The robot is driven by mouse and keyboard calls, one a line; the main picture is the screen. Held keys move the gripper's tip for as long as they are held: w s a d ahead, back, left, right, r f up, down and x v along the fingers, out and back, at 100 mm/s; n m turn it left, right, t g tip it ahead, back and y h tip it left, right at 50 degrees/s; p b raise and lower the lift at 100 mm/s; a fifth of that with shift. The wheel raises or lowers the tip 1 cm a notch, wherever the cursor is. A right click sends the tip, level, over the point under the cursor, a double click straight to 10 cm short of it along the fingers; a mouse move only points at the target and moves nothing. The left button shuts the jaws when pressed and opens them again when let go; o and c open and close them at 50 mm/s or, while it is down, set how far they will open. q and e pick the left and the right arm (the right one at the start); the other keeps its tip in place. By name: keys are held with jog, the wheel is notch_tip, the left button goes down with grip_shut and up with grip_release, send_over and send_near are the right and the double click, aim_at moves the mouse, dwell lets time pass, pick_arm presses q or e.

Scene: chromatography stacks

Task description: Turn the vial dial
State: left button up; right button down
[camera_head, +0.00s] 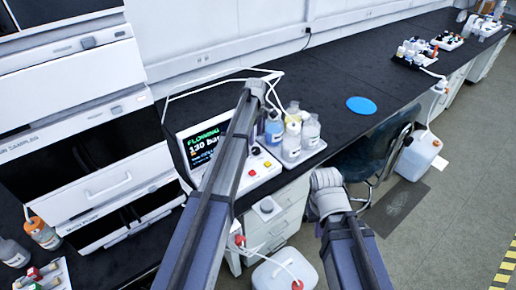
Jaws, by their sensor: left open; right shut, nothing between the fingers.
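I cannot tell for certain which part is the vial dial. A small round grey knob (266,206) sits on a white block at the bench's front edge, below the pump unit. The pump unit's screen (206,143) reads "FLOWING 130 bar", and red and yellow buttons show on its front. My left gripper (258,88) is at the far end of the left arm, over the bench beside the bottles, open and apparently empty. My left arm covers part of the screen unit. My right gripper (325,181) is shut and empty in front of the bench; its fingertips are hard to make out.
Several bottles stand in a white tray (301,155) right of the screen. A blue disc (361,105) lies on the clear black bench (330,85). A chair (372,160) is under the bench. A white canister (285,271) stands below. A tall instrument stack (85,120) is at left.

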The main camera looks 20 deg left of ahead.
aim_at(256, 149)
pick_arm(q)
notch_tip(256, 149, down, 7)
jog(key=b, duration=0.6)
jog(key=shift+f+b, duration=0.15)
jog(key=shift+b, duration=0.2)
grip_shut()
